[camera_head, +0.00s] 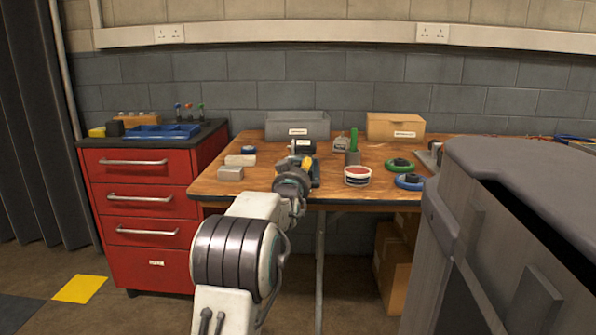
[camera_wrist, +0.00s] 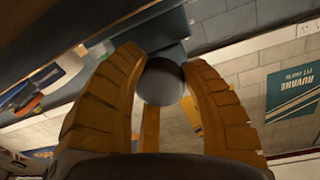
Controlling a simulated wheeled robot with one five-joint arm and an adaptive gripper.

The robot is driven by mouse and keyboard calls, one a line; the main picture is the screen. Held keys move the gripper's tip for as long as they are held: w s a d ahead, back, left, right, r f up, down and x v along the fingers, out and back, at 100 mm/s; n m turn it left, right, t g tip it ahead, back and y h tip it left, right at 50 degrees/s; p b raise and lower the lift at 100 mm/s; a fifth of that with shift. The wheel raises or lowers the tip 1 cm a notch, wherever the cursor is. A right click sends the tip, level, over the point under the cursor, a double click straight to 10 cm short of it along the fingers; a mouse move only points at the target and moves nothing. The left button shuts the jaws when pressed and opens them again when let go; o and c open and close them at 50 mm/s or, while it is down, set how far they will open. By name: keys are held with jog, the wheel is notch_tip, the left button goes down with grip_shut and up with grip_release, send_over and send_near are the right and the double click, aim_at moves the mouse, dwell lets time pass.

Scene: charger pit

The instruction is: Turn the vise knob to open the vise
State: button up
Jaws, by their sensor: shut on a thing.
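The vise knob (camera_wrist: 162,82) is a dark round disc in the middle of the wrist view. The orange-yellow fingers of my gripper (camera_wrist: 163,62) close around it from both sides, and a third finger shows below. The blue-grey vise body (camera_wrist: 152,32) is just beyond the knob. My arm hides the knob and most of the vise there, so the jaw gap cannot be told.
The wooden table (camera_head: 225,184) holds a grey bin (camera_head: 297,125), a cardboard box (camera_head: 395,126), a red-topped tin (camera_head: 357,175), and green (camera_head: 399,165) and blue (camera_head: 409,181) rings. A red drawer cabinet (camera_head: 145,215) stands left. A large grey casing (camera_head: 520,230) fills the right foreground.

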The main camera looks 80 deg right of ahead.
jog(key=shift+c, duration=1.2)
jog(key=n, duration=0.4)
jog(key=shift+r+n+h, duration=0.1)
jog(key=shift+n+h, duration=0.3)
jog(key=shift+n, duration=1.3)
jog(key=shift+w, duration=0.1)
jog(key=o, duration=1.2)
jog(key=shift+a, duration=0.15)
